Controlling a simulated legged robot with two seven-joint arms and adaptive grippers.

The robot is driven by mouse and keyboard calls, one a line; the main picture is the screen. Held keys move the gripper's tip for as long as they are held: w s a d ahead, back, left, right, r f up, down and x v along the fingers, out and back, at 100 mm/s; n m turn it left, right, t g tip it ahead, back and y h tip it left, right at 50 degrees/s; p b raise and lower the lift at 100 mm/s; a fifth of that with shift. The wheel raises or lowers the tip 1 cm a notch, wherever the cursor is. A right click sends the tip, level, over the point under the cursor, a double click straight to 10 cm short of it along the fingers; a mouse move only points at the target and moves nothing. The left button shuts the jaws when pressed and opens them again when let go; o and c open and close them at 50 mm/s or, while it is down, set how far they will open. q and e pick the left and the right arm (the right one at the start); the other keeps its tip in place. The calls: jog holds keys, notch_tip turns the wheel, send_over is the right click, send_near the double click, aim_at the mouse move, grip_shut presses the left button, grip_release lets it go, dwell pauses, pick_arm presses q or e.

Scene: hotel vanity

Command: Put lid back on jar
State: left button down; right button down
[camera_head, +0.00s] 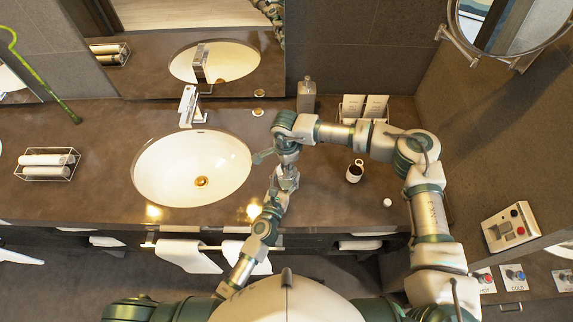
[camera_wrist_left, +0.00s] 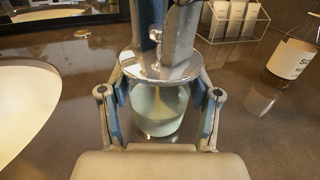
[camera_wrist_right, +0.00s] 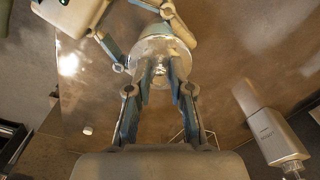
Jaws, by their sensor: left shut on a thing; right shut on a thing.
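The glass jar (camera_wrist_left: 157,112) is pale and see-through and stands upright between the fingers of my left gripper (camera_wrist_left: 160,95), which is shut on it. In the head view my grippers mostly hide jar and lid.
A sink (camera_head: 165,160) lies left of my grippers. A soap bottle (camera_head: 306,96) and a card holder (camera_head: 352,108) stand behind. A towel rack (camera_head: 48,172) is far left.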

jog(key=shift+f, duration=0.45)
jog(key=c, duration=1)
grip_release()
jog(key=shift+o, duration=0.2)
notch_tip(320, 180, up, 12)
jog(key=shift+w, duration=0.1)
pick_arm(q)
jog(key=shift+c, duration=0.8)
grip_release()
pick_arm(e)
jog(key=shift+f, duration=0.1)
